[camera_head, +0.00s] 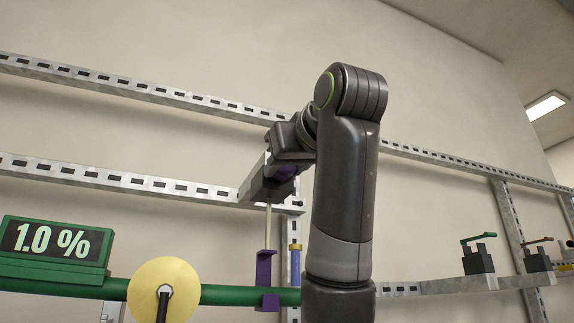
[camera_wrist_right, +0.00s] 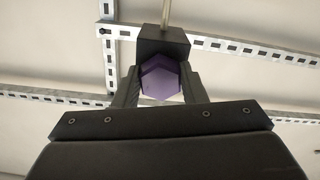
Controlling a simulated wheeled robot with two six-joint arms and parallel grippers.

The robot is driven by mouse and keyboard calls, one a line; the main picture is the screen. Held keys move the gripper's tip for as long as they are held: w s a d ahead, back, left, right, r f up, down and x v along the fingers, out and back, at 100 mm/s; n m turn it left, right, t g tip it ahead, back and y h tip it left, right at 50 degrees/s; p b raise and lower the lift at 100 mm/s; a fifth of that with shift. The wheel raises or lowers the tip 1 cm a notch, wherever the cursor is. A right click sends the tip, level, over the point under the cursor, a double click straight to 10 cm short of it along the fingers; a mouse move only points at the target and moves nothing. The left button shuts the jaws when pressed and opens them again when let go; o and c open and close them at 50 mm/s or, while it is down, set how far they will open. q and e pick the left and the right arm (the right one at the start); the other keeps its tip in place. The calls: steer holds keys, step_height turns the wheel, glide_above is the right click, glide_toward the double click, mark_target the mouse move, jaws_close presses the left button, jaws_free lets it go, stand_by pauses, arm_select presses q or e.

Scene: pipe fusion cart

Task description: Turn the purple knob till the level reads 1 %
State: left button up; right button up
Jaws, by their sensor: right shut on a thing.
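The level display (camera_head: 54,243) at the left of the head view reads 1.0 % in white digits on a green-framed box. The purple knob (camera_wrist_right: 161,79) shows in the right wrist view as a faceted purple block between the two fingers. My right gripper (camera_head: 272,183) is shut on it, at the top of a thin pale rod (camera_head: 268,222). In the head view the gripper and my arm hide most of the knob. Below, the rod runs down to a purple bracket (camera_head: 265,279) on the green pipe (camera_head: 222,295). My left gripper is not in view.
A yellow disc (camera_head: 163,290) with a dark stub stands in front of the green pipe. Perforated metal rails (camera_head: 140,184) run along the wall behind. Valves with a green handle (camera_head: 478,255) and a brown handle (camera_head: 537,256) sit at the right.

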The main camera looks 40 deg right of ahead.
steer(key=shift+n, duration=0.3)
steer(key=n+b, duration=0.1)
steer(key=n, duration=0.2)
steer(key=shift+n+b, duration=0.3)
steer(key=shift+n, duration=0.1)
steer(key=n+b, duration=0.1)
steer(key=n, duration=0.3)
steer(key=shift+d+r+n, duration=0.1)
steer(key=shift+n, duration=0.2)
steer(key=o, duration=1)
steer(key=shift+s, duration=0.2)
